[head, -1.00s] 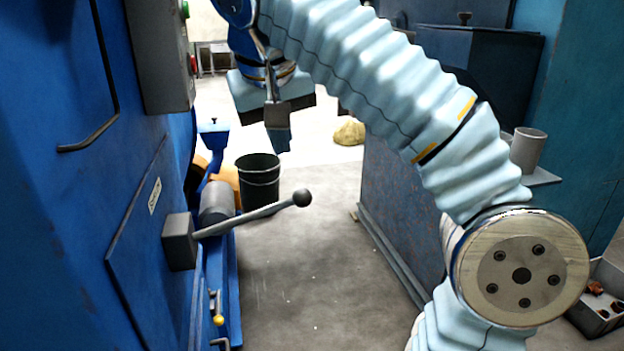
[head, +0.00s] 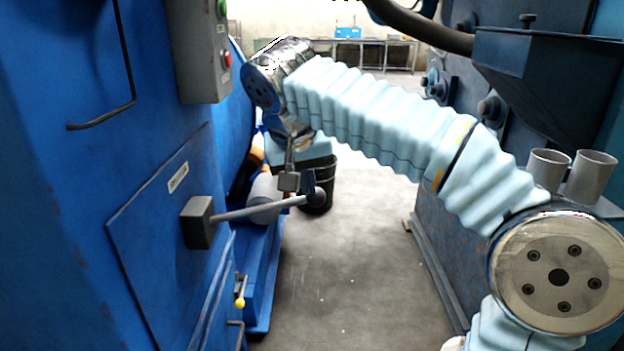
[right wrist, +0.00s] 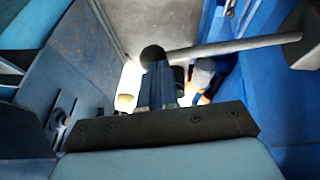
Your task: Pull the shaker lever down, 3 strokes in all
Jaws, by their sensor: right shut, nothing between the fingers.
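The shaker lever (head: 258,209) is a grey bar with a dark ball knob (head: 319,196). It runs from a grey block (head: 198,222) on the blue machine's side, out to the right and slightly upward. In the right wrist view the lever (right wrist: 225,47) crosses the top and its knob (right wrist: 152,55) is just beyond my fingertips. My right gripper (head: 297,183) is shut and empty, with its fingers at the lever's knob end. Whether they touch it I cannot tell. My left gripper is not in view.
A labelled panel (head: 160,215) and a grey button box (head: 203,50) are on the blue machine at left. A dark machine (head: 455,215) is at right. The floor (head: 345,285) between is clear.

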